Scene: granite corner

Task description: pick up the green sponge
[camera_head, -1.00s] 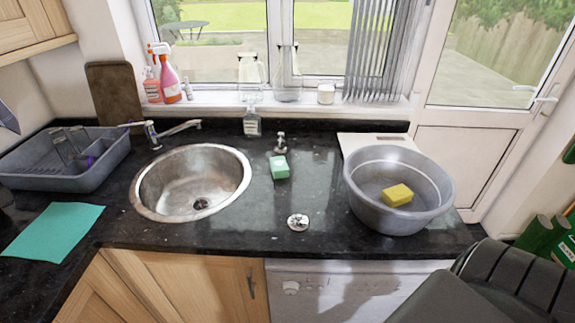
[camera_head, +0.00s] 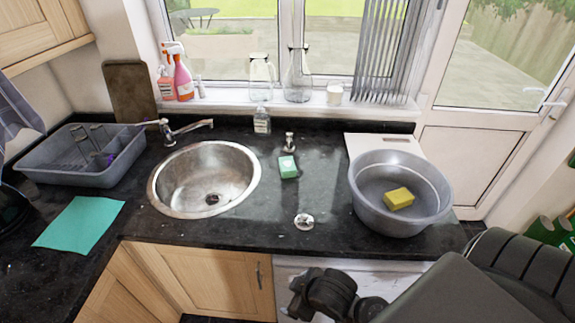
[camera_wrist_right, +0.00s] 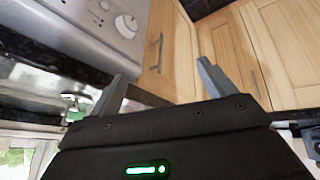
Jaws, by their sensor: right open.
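The green sponge (camera_head: 288,167) is a small green block with a pale patch. It lies on the black granite worktop between the round sink and the grey basin, just in front of a small metal fitting. My right gripper (camera_head: 322,294) is low in front of the worktop, in front of the white appliance, well short of the sponge. In the right wrist view its two grey fingers (camera_wrist_right: 163,86) stand wide apart with nothing between them. A small green patch shows at the left there; I cannot tell if it is the sponge. My left gripper is out of view.
The grey basin (camera_head: 360,206) holds a yellow sponge (camera_head: 398,198). A round steel sink (camera_head: 190,187), a teal cloth (camera_head: 80,223) and a dish rack (camera_head: 62,171) are to the left. A soap bottle (camera_head: 262,121) stands behind. The worktop around the green sponge is mostly clear.

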